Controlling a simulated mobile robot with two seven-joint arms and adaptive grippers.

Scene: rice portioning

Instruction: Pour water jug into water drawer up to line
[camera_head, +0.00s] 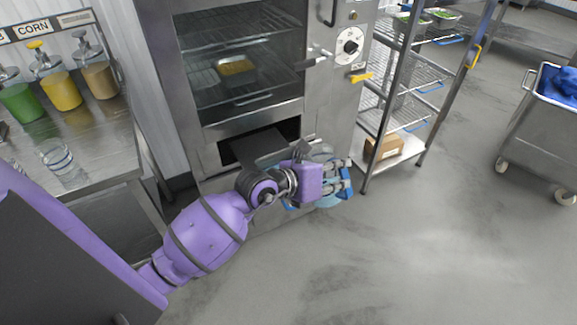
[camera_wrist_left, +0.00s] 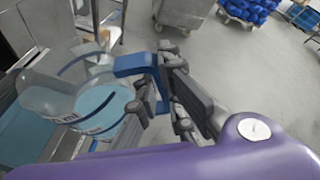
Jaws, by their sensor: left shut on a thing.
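My left gripper (camera_head: 335,185) is in front of the steamer's lower right part. In the left wrist view, its fingers (camera_wrist_left: 172,90) are closed around the blue handle (camera_wrist_left: 133,64) of the clear water jug (camera_wrist_left: 105,108). Pale blue water shows inside the jug. In the head view the jug (camera_head: 320,152) is partly hidden behind the gripper. The grey water drawer (camera_head: 262,148) sticks out of a dark slot below the oven chamber, left of the jug. The drawer's inside and its line cannot be made out. I cannot tell the jug's exact tilt. My right gripper is not in view.
The steamer (camera_head: 225,125) has wire racks and a yellow-filled pan (camera_head: 235,66) behind its door. A wire shelf rack (camera_head: 400,110) stands to its right. A steel table (camera_head: 75,150) with sauce jars and a clear glass (camera_head: 60,158) is at left. The floor in front is clear.

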